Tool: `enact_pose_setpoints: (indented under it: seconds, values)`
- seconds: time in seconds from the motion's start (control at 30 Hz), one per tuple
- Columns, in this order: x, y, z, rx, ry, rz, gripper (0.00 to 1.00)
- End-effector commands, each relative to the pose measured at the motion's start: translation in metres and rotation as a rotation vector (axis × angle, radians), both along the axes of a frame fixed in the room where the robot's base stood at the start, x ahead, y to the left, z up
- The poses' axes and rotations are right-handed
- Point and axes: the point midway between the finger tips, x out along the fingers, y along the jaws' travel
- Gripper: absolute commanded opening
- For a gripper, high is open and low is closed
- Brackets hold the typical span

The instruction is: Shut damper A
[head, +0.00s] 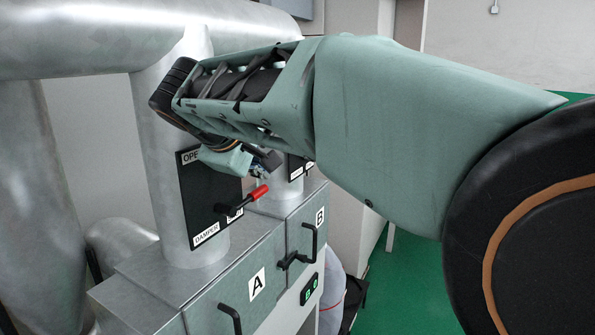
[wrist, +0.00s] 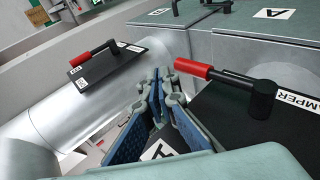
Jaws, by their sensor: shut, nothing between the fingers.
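The near damper plate (head: 208,190) is black and mounted on a vertical metal duct above the cabinet marked A. It has an OPEN label at its upper left and a DAMPER label at the bottom. Its lever (head: 230,209) has a red handle (head: 259,193) pointing right and slightly up in the head view. In the wrist view the lever's pivot (wrist: 262,97) is at right and the red handle (wrist: 193,68) points left. My gripper (head: 268,163) is shut and empty, just above the handle. In the wrist view its fingertips (wrist: 162,85) are left of the handle, apparently apart from it.
A second damper plate (wrist: 92,66) with its own red-handled lever (wrist: 90,57) is on the neighbouring duct. In the head view it is mostly hidden behind my arm. Cabinets A (head: 228,288) and B (head: 305,240) carry black door handles below. Green floor (head: 400,285) is clear at right.

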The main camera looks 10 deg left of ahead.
Motion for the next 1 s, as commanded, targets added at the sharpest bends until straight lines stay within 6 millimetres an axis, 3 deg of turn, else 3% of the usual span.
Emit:
enact_pose_setpoints:
  seconds: [0.03,0.5,0.7,1.0]
  values:
    - [0.001,-0.003,0.016,0.001,-0.001,-0.002,0.0]
    - [-0.006,-0.02,0.103,0.002,-0.002,-0.002,0.0]
    - [-0.008,-0.022,0.116,0.0,0.0,-0.001,0.0]
    - [-0.008,-0.022,0.117,0.0,0.0,-0.001,0.0]
